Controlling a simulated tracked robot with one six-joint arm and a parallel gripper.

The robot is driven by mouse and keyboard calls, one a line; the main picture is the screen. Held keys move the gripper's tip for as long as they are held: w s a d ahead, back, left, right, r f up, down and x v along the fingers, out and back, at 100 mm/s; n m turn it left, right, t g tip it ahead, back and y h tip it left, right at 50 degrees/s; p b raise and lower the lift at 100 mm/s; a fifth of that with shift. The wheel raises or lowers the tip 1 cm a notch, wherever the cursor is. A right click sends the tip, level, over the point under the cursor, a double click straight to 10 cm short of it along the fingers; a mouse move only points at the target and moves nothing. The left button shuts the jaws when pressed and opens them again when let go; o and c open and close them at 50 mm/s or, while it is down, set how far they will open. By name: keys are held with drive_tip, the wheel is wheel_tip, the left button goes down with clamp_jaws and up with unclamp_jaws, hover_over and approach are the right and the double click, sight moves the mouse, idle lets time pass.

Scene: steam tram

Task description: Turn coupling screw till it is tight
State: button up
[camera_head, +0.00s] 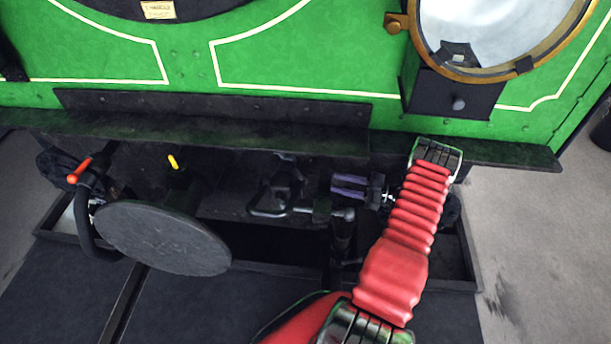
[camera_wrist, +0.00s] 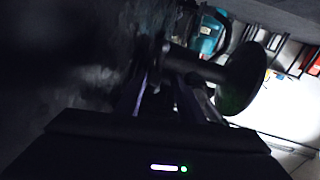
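The dark coupling screw (camera_head: 320,209), with its loop-shaped link (camera_head: 268,205), hangs below the front beam, right of the round buffer. A bar with a rounded end sticks out from it to the right. My gripper (camera_head: 334,186) comes in from the right, its two purplish fingers pointing left, just above that bar. The fingers look parted, with a dark gap and nothing clearly held between them. In the wrist view my gripper (camera_wrist: 165,95) shows two spread fingers against dark metal parts. Poor light hides whether they touch the screw.
The round buffer (camera_head: 165,238) stands left of the coupling and also shows in the wrist view (camera_wrist: 242,78). A black hose with a red handle (camera_head: 80,170) hangs further left. The beam (camera_head: 220,130) limits room above. A large lamp (camera_head: 500,35) sits upper right.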

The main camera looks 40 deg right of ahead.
sight(301, 174)
drive_tip(key=x, duration=1.3)
drive_tip(key=shift+c, duration=0.5)
clamp_jaws()
